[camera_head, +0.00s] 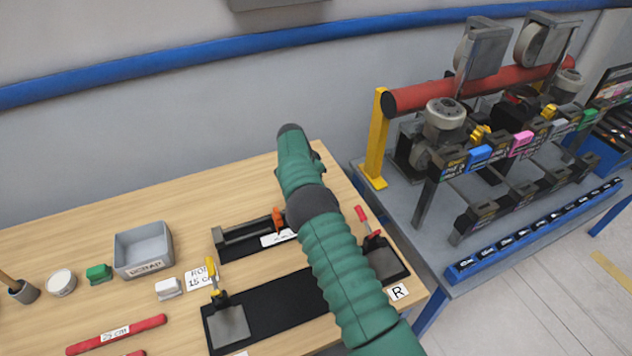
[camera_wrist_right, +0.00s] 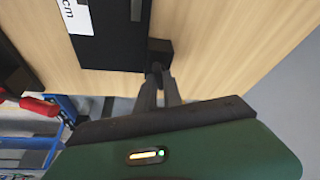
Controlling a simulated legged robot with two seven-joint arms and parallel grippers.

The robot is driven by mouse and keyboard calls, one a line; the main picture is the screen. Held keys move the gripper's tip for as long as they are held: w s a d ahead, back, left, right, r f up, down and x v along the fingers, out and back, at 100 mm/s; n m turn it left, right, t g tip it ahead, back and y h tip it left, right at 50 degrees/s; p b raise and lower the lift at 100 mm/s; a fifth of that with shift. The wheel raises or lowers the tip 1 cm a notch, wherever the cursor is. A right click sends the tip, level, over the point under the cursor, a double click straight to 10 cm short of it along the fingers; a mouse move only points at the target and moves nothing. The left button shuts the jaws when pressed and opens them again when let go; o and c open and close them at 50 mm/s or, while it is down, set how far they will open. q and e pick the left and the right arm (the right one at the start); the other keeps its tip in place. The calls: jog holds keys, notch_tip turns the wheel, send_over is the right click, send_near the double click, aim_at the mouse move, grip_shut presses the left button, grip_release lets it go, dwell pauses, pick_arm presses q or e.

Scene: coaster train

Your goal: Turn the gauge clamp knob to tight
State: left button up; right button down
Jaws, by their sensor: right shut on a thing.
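The black gauge (camera_head: 240,241) lies on the wooden table in the head view, with a white label and an orange piece (camera_head: 278,217) near its right end. In the right wrist view, the gauge (camera_wrist_right: 112,35) runs in from the top, and a small dark block, the clamp knob (camera_wrist_right: 160,46), is at its end. My right gripper (camera_wrist_right: 158,70) has its narrow fingers close together, shut on the knob. The fingertips partly hide the contact, and the knob's turn angle cannot be read. In the head view my green right arm hides the gripper and knob. My left gripper is not in view.
A black fixture (camera_head: 265,307) with yellow and red clamps lies in front of the gauge, partly under my arm. A grey scrap bin (camera_head: 143,250), a green block (camera_head: 99,274) and a red rod (camera_head: 116,334) are at left. A grey machine bench (camera_head: 440,225) stands right.

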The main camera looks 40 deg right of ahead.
jog(key=shift+a+f, duration=0.1)
jog(key=shift+f, duration=0.05)
jog(key=c, duration=1.6)
grip_release()
jog(key=shift+o, duration=0.6)
jog(key=shift+w, duration=0.1)
jog(key=b+v, duration=0.1)
jog(key=v, duration=1.5)
jog(key=shift+r, duration=0.4)
